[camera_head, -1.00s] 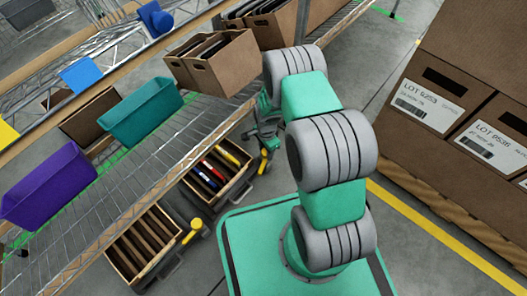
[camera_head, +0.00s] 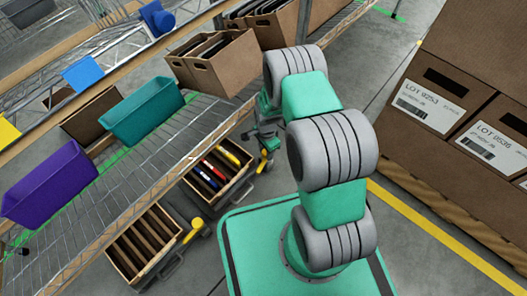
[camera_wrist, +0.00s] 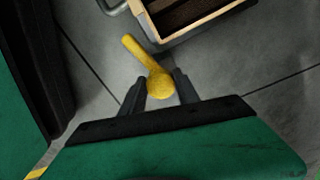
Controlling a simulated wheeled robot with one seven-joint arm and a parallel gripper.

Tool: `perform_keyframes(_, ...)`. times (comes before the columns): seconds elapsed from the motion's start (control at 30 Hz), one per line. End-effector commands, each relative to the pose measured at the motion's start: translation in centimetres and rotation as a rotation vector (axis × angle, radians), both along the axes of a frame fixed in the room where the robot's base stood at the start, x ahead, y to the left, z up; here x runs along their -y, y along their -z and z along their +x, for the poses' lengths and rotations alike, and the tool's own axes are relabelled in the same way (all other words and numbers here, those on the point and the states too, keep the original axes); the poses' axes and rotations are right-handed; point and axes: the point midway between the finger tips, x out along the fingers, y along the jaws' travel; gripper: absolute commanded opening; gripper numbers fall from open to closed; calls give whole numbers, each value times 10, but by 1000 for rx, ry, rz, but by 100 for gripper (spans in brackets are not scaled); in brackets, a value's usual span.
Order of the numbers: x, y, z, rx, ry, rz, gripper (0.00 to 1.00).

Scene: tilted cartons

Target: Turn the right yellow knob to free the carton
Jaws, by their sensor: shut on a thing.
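The right yellow knob (camera_wrist: 160,85) is a round head with a short bar, in the middle of the wrist view. My gripper (camera_wrist: 159,80) has its two dark fingers shut on the round head. In the head view the right knob (camera_head: 270,145) shows small beside my green gripper, partly covered by it. The right carton (camera_head: 247,178), wooden-edged with red, blue and yellow items, lies tilted under the shelf; its corner (camera_wrist: 210,31) is at the top of the wrist view. The left yellow knob (camera_head: 194,226) stands apart by the left carton (camera_head: 116,256), which holds brown dividers.
The wire shelf (camera_head: 185,135) above the cartons holds a teal bin (camera_head: 140,118), a purple bin (camera_head: 45,190) and brown boxes (camera_head: 222,68). Large labelled boxes (camera_head: 440,100) stand at the right. Grey floor is open between.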

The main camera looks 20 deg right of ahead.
Motion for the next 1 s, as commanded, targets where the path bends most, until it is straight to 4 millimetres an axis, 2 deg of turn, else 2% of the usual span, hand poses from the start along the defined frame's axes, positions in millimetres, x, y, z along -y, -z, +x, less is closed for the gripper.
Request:
perform_keyframes(0.33,9,2,-3,-5,15,-9,0)
perform_keyframes(1.0,9,2,-3,-5,16,-9,0)
